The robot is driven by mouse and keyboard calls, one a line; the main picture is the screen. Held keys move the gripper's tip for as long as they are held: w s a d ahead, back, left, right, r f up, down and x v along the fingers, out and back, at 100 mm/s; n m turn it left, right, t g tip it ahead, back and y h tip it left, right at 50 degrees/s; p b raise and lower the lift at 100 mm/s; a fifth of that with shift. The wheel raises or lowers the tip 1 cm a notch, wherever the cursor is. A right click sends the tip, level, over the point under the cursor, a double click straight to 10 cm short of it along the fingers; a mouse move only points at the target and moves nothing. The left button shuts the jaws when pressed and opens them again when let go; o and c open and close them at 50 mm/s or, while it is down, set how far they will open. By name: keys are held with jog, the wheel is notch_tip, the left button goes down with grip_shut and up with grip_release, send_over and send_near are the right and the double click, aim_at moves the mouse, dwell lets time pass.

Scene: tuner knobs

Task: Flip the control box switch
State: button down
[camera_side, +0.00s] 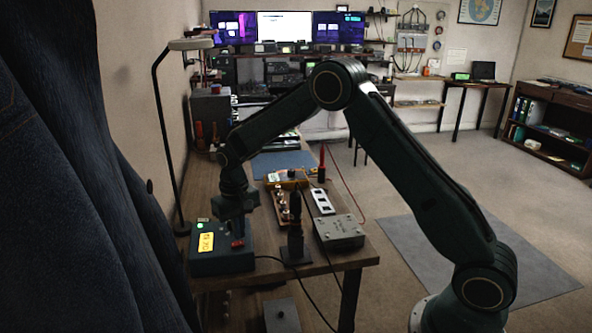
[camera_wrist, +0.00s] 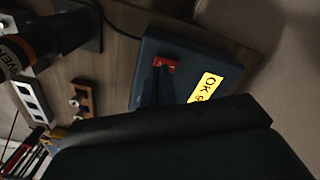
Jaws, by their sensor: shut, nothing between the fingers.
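The control box (camera_side: 208,264) is a dark teal box with a yellow label, at the near left end of the workbench. It fills the upper middle of the wrist view (camera_wrist: 205,55). Its red switch (camera_wrist: 166,62) is on the top face, beside the label. My gripper (camera_side: 238,233) points down over the box. In the wrist view my gripper (camera_wrist: 163,72) is shut, with its tips right by the red switch and partly covering it. I cannot tell whether they touch it. Only part of the red switch shows in the side view (camera_side: 238,243), so its position is unclear.
A black upright device (camera_side: 296,243) stands on the bench right of the box, with a grey metal box (camera_side: 341,233) beyond it. A wooden strip with knobs (camera_wrist: 82,100) and a white panel (camera_wrist: 32,102) lie nearby. A lamp pole (camera_side: 168,140) stands behind left.

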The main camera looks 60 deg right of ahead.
aim_at(240, 242)
jog(key=shift+f, duration=0.95)
dwell(0.9)
jog(key=shift+r, duration=0.1)
jog(key=shift+r, duration=3.45)
